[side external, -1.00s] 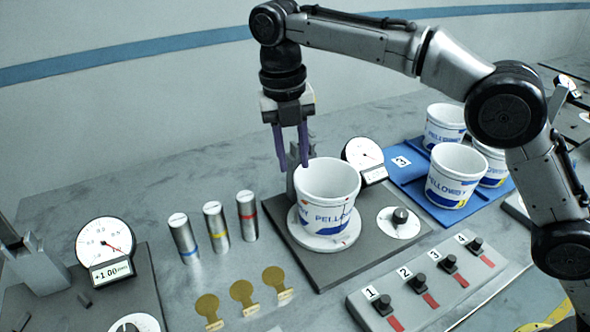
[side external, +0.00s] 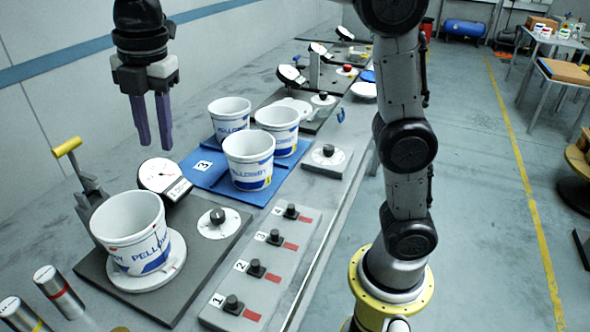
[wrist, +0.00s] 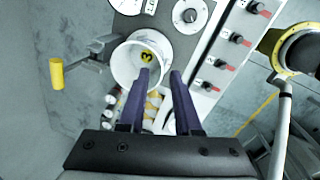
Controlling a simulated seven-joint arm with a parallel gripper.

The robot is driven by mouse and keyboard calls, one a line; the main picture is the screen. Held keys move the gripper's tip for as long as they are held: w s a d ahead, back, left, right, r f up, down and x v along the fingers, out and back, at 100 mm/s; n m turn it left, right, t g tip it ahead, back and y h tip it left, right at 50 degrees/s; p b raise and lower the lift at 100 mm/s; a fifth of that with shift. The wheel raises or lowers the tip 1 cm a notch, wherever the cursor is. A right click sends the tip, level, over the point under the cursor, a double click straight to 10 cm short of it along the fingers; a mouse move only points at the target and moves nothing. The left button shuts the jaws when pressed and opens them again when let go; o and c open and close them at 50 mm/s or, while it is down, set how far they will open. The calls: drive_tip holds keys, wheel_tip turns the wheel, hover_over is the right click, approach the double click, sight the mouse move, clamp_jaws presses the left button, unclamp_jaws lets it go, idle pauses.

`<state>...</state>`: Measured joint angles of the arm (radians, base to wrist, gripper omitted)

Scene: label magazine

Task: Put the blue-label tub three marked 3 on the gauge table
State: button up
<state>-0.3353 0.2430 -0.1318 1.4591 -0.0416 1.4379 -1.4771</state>
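A white tub (side external: 140,235) with blue print stands upright on the round white gauge table (side external: 172,272). In the wrist view I look into this tub (wrist: 128,70), and a yellow disc marked 3 (wrist: 148,57) shows inside it. My gripper (side external: 155,148) is open and empty, its purple fingers pointing down, apart from the tub and above its rim. In the wrist view my gripper (wrist: 161,72) shows a clear gap between its fingertips.
Three similar tubs (side external: 248,172) stand on a blue mat marked 3 (side external: 198,172). A dial gauge (side external: 160,176) and a yellow-handled lever (side external: 67,147) stand beside the tub. A numbered knob panel (side external: 262,262) lies to the right, metal cylinders (side external: 60,292) at front left.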

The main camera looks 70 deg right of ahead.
drive_tip(key=s+d+f+m+t, duration=0.1)
drive_tip(key=s+d+f+m, duration=0.2)
drive_tip(key=s+m, duration=0.4)
drive_tip(key=s+d+f+m+t, duration=0.1)
drive_tip(key=s+d+f+m, duration=0.2)
drive_tip(key=s+d+m, duration=0.2)
drive_tip(key=s+d+f+m+t, duration=0.2)
drive_tip(key=s+d+f+m, duration=0.2)
drive_tip(key=s+m, duration=0.4)
drive_tip(key=s, duration=0.3)
drive_tip(key=shift+d+m, duration=0.35)
drive_tip(key=shift+m, duration=0.05)
